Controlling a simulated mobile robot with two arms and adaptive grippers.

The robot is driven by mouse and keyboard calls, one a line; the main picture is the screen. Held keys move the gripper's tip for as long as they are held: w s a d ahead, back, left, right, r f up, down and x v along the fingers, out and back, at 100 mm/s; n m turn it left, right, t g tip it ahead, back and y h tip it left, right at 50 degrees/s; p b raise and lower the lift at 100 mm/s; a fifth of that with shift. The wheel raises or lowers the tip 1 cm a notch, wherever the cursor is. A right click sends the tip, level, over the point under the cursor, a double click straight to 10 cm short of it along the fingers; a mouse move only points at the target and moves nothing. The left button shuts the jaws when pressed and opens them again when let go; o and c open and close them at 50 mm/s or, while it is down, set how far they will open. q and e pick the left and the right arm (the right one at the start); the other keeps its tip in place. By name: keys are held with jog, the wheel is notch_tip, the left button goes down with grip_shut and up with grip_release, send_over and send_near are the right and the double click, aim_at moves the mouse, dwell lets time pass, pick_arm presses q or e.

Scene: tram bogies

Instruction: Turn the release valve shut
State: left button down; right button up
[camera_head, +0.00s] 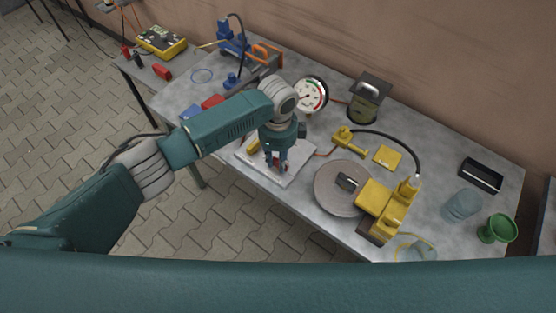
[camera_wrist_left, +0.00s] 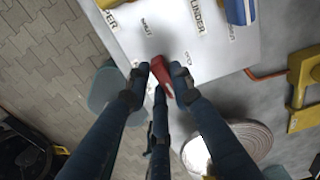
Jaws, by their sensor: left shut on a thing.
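The release valve's red handle (camera_wrist_left: 161,74) is between the fingertips of my left gripper (camera_wrist_left: 161,72) in the wrist view. The fingers are shut on it. A white plate (camera_wrist_left: 150,35) with printed labels lies under and beyond it. In the head view my left gripper (camera_head: 277,163) points down at this white plate (camera_head: 290,177), and only a bit of red shows between the fingers. The valve body is mostly hidden by the gripper. The right gripper is in neither view.
A gauge (camera_head: 311,94) stands behind the plate. A round grey disc (camera_head: 338,190) and a yellow tool (camera_head: 385,207) lie to the right. A green cup (camera_head: 497,228), a blue glass (camera_head: 461,206) and a black tray (camera_head: 481,175) stand at the right end. Blue and orange tools stand at the back left.

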aim_at(278, 161)
pick_arm(q)
jog(key=shift+w+m, duration=0.1)
jog(key=shift+m, duration=0.5)
jog(key=shift+r, duration=0.1)
jog(key=c, duration=1.5)
grip_release()
notch_tip(278, 161, up, 12)
jog(key=shift+f, duration=0.1)
